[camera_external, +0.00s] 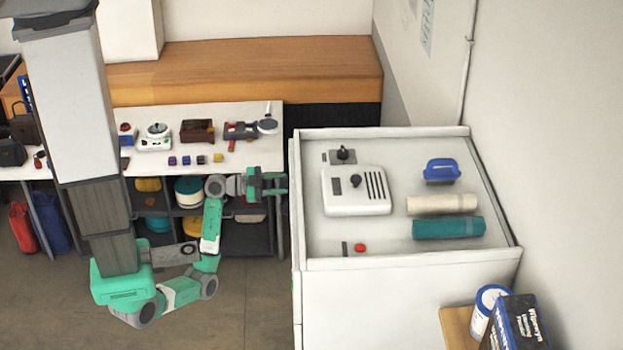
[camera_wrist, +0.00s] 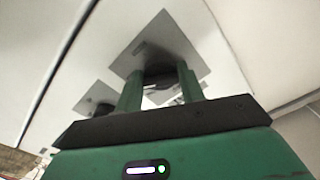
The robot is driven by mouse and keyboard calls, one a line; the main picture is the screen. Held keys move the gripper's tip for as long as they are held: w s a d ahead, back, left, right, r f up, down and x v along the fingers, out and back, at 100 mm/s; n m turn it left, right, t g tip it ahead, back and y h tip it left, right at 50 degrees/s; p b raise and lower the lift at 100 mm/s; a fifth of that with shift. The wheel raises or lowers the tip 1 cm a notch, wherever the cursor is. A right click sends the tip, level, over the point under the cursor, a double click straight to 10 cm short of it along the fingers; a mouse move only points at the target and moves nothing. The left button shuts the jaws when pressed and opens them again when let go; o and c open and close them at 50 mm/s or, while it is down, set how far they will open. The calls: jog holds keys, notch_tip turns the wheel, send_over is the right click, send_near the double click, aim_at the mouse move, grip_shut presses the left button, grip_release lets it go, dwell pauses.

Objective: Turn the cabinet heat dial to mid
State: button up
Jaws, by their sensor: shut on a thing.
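My gripper (camera_external: 283,184) reaches right, its fingertips at the left side of the white cabinet (camera_external: 400,300). In the wrist view my gripper (camera_wrist: 161,88) has its two green fingers on either side of a dark dial (camera_wrist: 160,72) and is shut on it. The dial sits on a grey square plate (camera_wrist: 158,32) on a pale panel. The fingers partly hide the dial, and I cannot read its pointer setting. A second dark knob (camera_wrist: 103,108) on its own grey plate shows to the lower left. I see no readable label on either. The gripped dial is hidden in the external view.
The cabinet top holds a white vented box (camera_external: 357,207), a black knob on a plate (camera_external: 343,153), a blue brush (camera_external: 441,170) and rolled cloths (camera_external: 448,228). A white table (camera_external: 253,153) with small items stands behind my arm. Open floor lies in front.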

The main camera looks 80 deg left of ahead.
dwell(0.5)
jog(key=o, duration=1)
jog(key=shift+c, duration=0.2)
jog(key=v, duration=0.7)
jog(key=shift+s, duration=0.4)
